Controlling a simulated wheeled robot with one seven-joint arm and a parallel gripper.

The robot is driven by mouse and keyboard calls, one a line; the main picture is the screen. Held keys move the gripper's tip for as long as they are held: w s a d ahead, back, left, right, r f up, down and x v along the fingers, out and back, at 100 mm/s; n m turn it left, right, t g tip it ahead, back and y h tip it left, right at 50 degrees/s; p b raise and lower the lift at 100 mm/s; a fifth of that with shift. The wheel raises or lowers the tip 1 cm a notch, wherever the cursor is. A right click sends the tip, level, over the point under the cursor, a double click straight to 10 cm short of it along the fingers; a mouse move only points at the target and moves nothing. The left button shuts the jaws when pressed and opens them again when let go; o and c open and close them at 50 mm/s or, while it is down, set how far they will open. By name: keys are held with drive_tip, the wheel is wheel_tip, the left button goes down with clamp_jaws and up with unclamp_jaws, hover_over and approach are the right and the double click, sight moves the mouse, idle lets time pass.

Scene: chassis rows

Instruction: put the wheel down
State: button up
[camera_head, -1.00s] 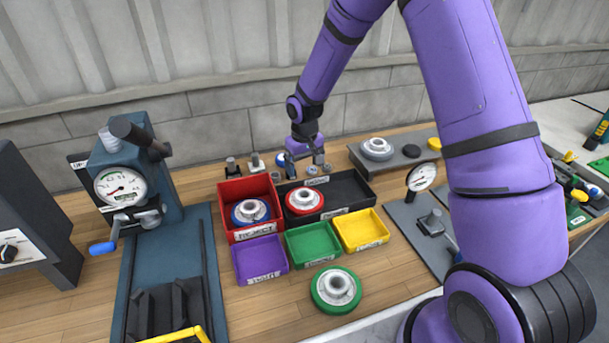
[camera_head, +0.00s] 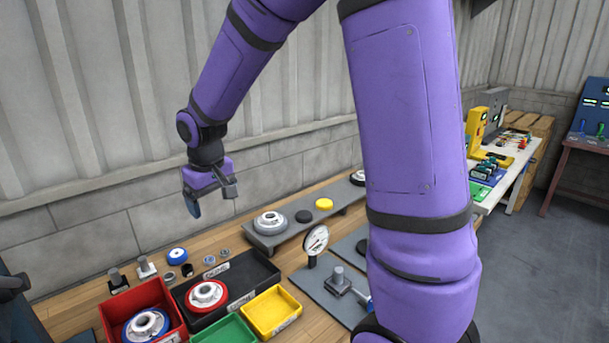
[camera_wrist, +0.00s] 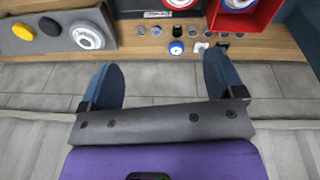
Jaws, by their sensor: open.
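A small blue wheel with a pale hub (camera_head: 177,256) stands on the wooden bench behind the black tray; it also shows in the wrist view (camera_wrist: 176,47). My gripper (camera_head: 211,197) is open and empty, raised above the bench and near the back wall. In the wrist view, its two blue fingers (camera_wrist: 162,82) are spread wide with nothing between them. Larger wheels also show: a red-rimmed one (camera_head: 206,294) in the black tray, a blue-rimmed one (camera_head: 146,325) in the red bin, and a grey one (camera_head: 270,222) on the grey raised plate.
The red bin (camera_head: 112,312), black tray (camera_head: 262,270), yellow bin (camera_head: 290,318) and green bin (camera_head: 225,331) sit close together. Small metal parts (camera_head: 209,260) lie beside the blue wheel. A dial gauge (camera_head: 316,240) stands right of the tray. The wall is close behind.

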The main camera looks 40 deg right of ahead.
drive_tip(key=s+d+r+t, duration=0.1)
drive_tip(key=s+r, duration=0.3)
drive_tip(key=s, duration=0.5)
drive_tip(key=s+d+r+m+t, duration=0.1)
drive_tip(key=s+r, duration=0.4)
drive_tip(key=s, duration=0.4)
drive_tip(key=s+d+r+t, duration=0.1)
drive_tip(key=s+r, duration=0.3)
drive_tip(key=s, duration=0.4)
drive_tip(key=shift+s+d+r+y, duration=0.15)
drive_tip(key=shift+s+r+y, duration=0.15)
drive_tip(key=shift+s+r, duration=0.1)
